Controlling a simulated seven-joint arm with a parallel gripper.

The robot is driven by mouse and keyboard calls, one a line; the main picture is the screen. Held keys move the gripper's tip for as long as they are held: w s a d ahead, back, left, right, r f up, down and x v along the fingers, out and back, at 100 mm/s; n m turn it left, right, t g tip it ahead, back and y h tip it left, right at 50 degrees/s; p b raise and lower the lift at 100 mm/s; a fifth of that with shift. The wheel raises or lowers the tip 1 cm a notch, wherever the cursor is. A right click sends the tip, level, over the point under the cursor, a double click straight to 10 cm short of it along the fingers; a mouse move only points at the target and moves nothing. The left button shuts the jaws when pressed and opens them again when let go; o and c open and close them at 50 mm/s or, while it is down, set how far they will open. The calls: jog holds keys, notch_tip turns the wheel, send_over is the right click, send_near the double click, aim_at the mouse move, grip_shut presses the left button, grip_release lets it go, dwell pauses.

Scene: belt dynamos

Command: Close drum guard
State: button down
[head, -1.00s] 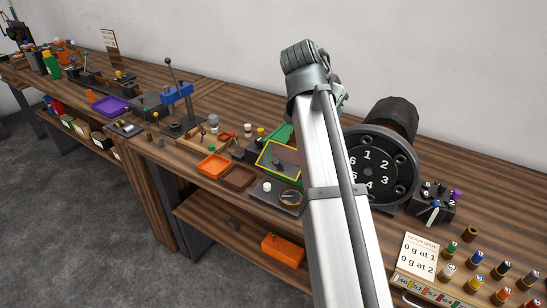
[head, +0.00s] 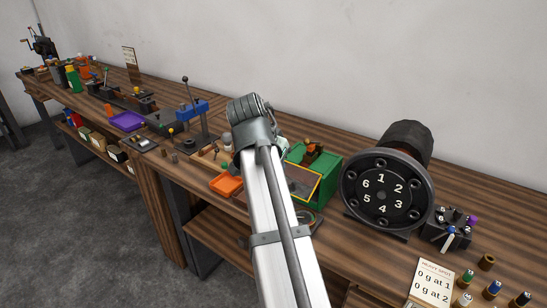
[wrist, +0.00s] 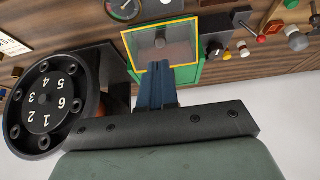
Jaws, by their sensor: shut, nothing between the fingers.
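The likely drum guard is a see-through panel in a yellow frame (head: 302,181) on the front of a green housing (head: 324,177). Its yellow frame leans, and an orange and dark part (head: 313,153) shows above it in the housing. I cannot tell how far the guard stands open. In the wrist view, the panel (wrist: 160,46) lies just beyond my gripper (wrist: 154,70). The blue fingers are shut and empty, and overlap the frame's near edge in the picture; contact is unclear. In the head view my arm hides the fingers.
A black disc numbered 1 to 6 (head: 382,196) stands right of the green housing and close to my gripper's side in the wrist view (wrist: 46,104). An orange tray (head: 227,185) and a blue-topped press (head: 190,110) stand left. A small black block with knobs (head: 449,230) stands right.

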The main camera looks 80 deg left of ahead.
aim_at(293, 178)
jog(key=x, duration=0.8)
jog(key=shift+f, duration=0.25)
jog(key=shift+w+a, duration=0.1)
jog(key=shift+w, duration=0.05)
notch_tip(293, 178, down, 6)
jog(key=t+y, duration=0.5)
jog(key=shift+w+a+f, duration=0.15)
jog(key=shift+w+a, duration=0.05)
jog(key=shift+w+a+f+t+y, duration=0.1)
jog(key=shift+a+f+t+y, duration=0.05)
jog(key=shift+t+y, duration=0.15)
jog(key=shift+w+a+f, duration=0.35)
jog(key=shift+w+f, duration=0.05)
jog(key=shift+f, duration=0.25)
jog(key=shift+w+a+f, duration=0.4)
jog(key=shift+f, duration=0.3)
jog(key=shift+w+a, duration=0.1)
